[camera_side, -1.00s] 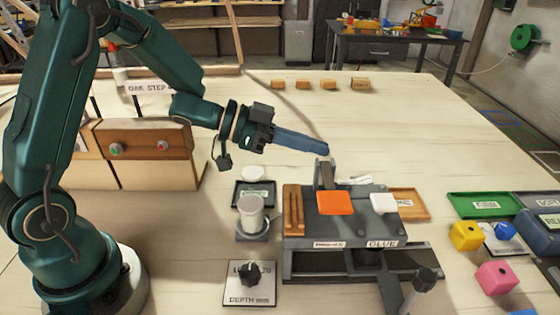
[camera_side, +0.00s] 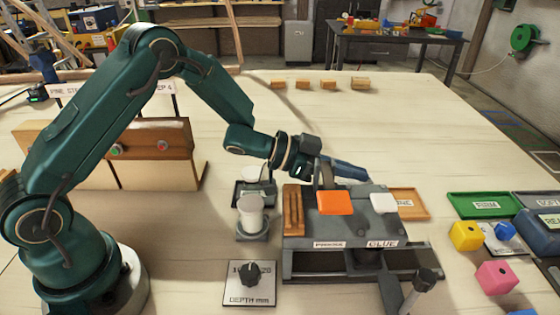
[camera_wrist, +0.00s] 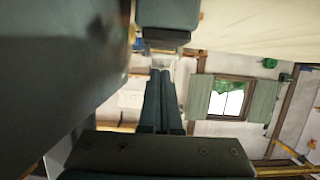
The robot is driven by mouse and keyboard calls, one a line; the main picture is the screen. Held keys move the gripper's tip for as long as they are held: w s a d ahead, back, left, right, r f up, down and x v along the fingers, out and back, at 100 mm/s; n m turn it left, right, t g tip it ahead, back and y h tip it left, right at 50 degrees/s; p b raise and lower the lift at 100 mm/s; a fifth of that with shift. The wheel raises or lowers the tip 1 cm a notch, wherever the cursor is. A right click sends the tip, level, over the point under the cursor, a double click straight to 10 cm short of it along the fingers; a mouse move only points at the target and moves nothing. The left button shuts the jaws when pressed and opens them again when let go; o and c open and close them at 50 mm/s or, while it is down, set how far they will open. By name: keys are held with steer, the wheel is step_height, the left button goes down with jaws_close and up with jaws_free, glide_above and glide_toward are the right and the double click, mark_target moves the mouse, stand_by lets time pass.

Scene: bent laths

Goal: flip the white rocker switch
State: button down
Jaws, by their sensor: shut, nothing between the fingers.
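The white rocker switch (camera_side: 383,203) sits on the right of the grey fixture's top, above a label reading GLUE. An orange rocker (camera_side: 335,203) sits to its left on the same fixture (camera_side: 300,243). My gripper (camera_side: 366,175) is shut and empty, its long blue fingers pointing right and slightly down. In the side view its tips appear just above and behind the white rocker; the exact gap is unclear. In the wrist view the shut fingers (camera_wrist: 161,75) lie side by side, and the rocker cannot be made out.
A wooden block (camera_side: 293,210) stands at the fixture's left, beside a white-capped cylinder (camera_side: 250,213) and a depth dial (camera_side: 250,275). A wooden tray (camera_side: 410,204) is behind right. A green tray (camera_side: 485,206), a yellow block (camera_side: 466,236) and a pink block (camera_side: 496,278) lie farther right.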

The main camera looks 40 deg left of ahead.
steer(key=shift+w+d+f, duration=0.25)
steer(key=shift+d+f, duration=0.05)
stand_by(0.7)
steer(key=shift+a, duration=0.1)
steer(key=shift+s+a+f, duration=0.25)
steer(key=shift+s+a, duration=0.25)
steer(key=shift+s, duration=0.05)
stand_by(0.3)
steer(key=shift+r, duration=0.55)
steer(key=r, duration=0.4)
steer(key=shift+s+a, duration=0.25)
steer(key=shift+a, duration=0.1)
steer(key=s+a+r, duration=0.4)
steer(key=s+r, duration=0.1)
steer(key=shift+a+r, duration=0.3)
steer(key=shift+a, duration=0.1)
